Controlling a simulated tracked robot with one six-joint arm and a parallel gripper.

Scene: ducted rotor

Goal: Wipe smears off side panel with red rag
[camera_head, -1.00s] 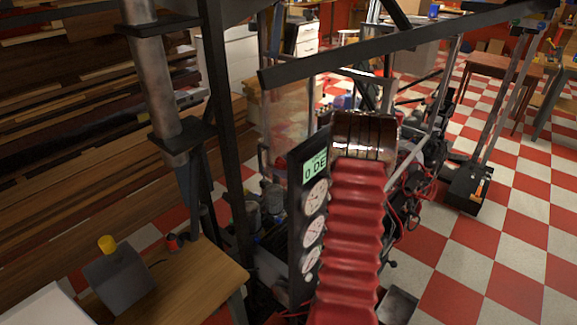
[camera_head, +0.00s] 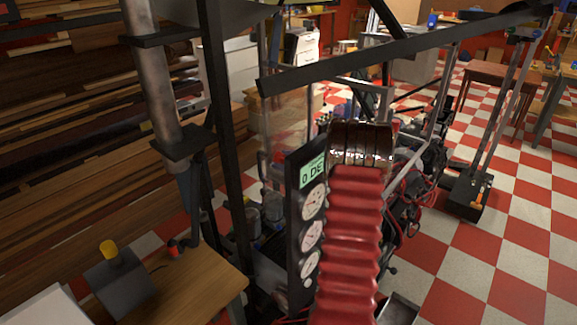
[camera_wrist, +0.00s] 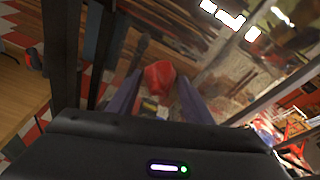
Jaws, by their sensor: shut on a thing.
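In the wrist view my gripper (camera_wrist: 158,88) is shut on the red rag (camera_wrist: 158,76), a bunched red cloth between the two dark fingertips. The side panel (camera_wrist: 232,75) is a clear, see-through sheet just beyond and to the right of the rag. Brownish haze shows on it, but smears are hard to tell from reflections. I cannot tell if the rag touches the panel. In the head view the clear panel (camera_head: 284,125) stands upright in the frame, left of my red-sleeved arm. My gripper and the rag are hidden there.
A dark post (camera_head: 222,130) and a slanted bar (camera_head: 400,52) frame the panel. A gauge board (camera_head: 311,225) stands close beside my arm. A wooden table (camera_head: 190,285) is at lower left. Checkered floor is open at right.

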